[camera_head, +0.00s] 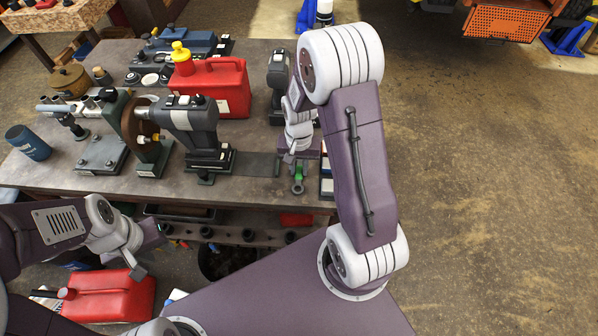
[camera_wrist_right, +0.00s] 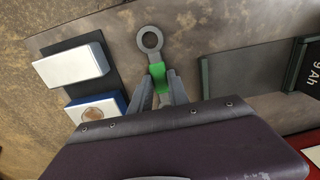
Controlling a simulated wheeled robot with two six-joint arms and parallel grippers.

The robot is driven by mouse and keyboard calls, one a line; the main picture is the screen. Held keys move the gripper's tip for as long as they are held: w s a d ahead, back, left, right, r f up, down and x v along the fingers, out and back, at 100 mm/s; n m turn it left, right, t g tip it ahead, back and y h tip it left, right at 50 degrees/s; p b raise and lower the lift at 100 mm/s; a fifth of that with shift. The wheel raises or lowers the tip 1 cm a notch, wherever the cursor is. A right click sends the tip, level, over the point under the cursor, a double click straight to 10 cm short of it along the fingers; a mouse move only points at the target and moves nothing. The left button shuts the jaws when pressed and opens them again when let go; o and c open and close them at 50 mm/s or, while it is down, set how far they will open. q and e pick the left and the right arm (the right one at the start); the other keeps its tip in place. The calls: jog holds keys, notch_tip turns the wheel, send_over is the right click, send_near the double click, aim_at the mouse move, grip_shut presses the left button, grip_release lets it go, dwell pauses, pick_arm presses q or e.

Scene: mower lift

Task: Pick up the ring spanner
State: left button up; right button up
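The ring spanner (camera_head: 298,186) lies near the bench's front edge. In the right wrist view its grey ring (camera_wrist_right: 150,40) points away from my gripper, and its green handle (camera_wrist_right: 158,76) runs back between the fingers. My right gripper (camera_wrist_right: 160,82) is over the spanner with one finger on each side of the green part. A narrow gap seems to remain, so it looks open; contact is hard to judge. The rear of the spanner is hidden by the gripper. My left gripper (camera_head: 147,253) is open and empty in front of the bench.
White-topped boxes (camera_wrist_right: 75,64) lie beside the spanner. Floor at right is clear.

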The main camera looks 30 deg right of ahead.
aim_at(299, 171)
grip_shut()
jog(key=shift+w+r, duration=0.1)
jog(key=shift+r, duration=0.15)
notch_tip(299, 171, up, 4)
jog(key=shift+f, duration=0.1)
jog(key=s+d+r, duration=0.3)
jog(key=s+r, duration=0.3)
jog(key=s, duration=0.5)
jog(key=shift+d+r+b, duration=0.3)
jog(key=shift+d+r, duration=0.05)
jog(key=shift+d, duration=0.05)
jog(key=shift+f, duration=0.1)
